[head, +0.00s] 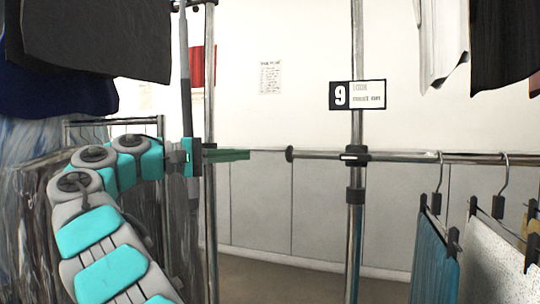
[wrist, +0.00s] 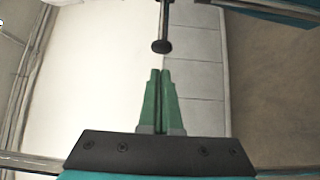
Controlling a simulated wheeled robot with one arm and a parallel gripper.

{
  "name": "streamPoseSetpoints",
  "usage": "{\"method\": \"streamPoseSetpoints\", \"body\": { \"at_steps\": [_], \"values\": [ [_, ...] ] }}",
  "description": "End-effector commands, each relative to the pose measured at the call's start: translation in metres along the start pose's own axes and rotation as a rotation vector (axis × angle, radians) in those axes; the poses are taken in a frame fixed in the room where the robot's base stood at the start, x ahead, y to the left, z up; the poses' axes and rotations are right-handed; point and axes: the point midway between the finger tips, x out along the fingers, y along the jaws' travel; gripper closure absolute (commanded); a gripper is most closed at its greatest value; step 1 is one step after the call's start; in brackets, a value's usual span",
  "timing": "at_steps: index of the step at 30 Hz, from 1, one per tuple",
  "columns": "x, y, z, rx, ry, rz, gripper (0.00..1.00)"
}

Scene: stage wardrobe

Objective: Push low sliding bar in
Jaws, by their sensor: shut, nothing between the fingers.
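The low sliding bar (head: 320,155) is a chrome horizontal tube with a black end cap. It passes through a black clamp (head: 355,154) on an upright pole, and its capped end sticks out to the left. My gripper (head: 247,154) is shut and empty, its green fingers pointing right at the cap with a gap between. In the wrist view the shut fingers (wrist: 160,72) lie just below the bar's black cap (wrist: 161,46), nearly in line with it and apart from it.
A chrome upright (head: 210,230) stands beside my gripper. A sign with a 9 (head: 357,95) hangs on the pole above the clamp. Clothes on hangers (head: 437,250) hang from the rail at right. Dark garments (head: 95,40) hang at upper left. Space between the two poles is mostly clear.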

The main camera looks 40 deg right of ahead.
Motion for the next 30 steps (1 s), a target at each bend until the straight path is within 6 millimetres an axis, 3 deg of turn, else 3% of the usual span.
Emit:
{"method": "streamPoseSetpoints", "body": {
  "at_steps": [8,21,30],
  "values": [
    [0.017,-0.003,0.000,-0.009,-0.005,-0.012,1.00],
    [0.101,-0.004,0.001,-0.009,-0.005,-0.012,1.00],
    [0.123,-0.003,0.023,-0.008,-0.005,-0.012,1.00]
  ]
}}
